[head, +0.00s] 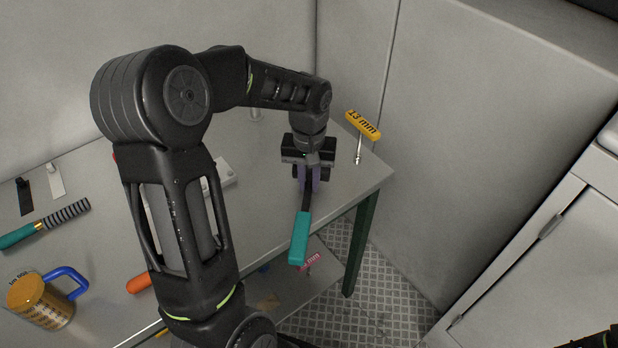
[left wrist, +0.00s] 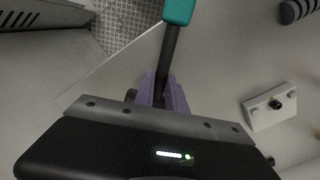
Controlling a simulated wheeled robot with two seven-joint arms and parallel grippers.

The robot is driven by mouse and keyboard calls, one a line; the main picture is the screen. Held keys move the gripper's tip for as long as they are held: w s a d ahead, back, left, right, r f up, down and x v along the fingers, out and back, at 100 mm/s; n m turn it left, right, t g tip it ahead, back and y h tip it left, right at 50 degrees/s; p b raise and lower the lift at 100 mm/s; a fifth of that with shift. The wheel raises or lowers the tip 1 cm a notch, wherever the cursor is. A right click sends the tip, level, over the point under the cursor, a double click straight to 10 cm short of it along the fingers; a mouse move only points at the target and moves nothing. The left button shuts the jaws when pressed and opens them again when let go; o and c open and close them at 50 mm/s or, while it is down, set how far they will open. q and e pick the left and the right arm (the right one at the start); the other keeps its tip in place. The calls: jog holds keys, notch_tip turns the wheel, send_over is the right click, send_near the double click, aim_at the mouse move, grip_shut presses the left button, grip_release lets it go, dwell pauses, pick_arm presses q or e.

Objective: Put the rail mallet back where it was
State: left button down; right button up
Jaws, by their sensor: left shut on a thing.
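My left gripper (head: 309,184), with purple fingers, is shut on a tool with a dark shaft and a teal grip (head: 299,238), which I take to be the rail mallet. Its dark end sits at the fingers and partly hides behind them. The teal grip points toward the head camera, past the table's edge. In the left wrist view the purple fingers (left wrist: 165,97) close on the dark shaft and the teal grip (left wrist: 179,10) runs off the top. I cannot tell whether the tool touches the tabletop.
A yellow 13 mm T-handle tool (head: 362,126) stands near the table's right corner. A pale box (left wrist: 269,107) is beside the gripper. A pink-handled tool (head: 309,262) shows below the tabletop.

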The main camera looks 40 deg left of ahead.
pick_arm(q)
jog(key=shift+f, duration=0.6)
jog(key=shift+f+b, duration=0.6)
jog(key=shift+b, duration=0.15)
jog(key=c, duration=1.3)
grip_release()
jog(key=shift+r+b, duration=0.3)
jog(key=shift+r, duration=3.6)
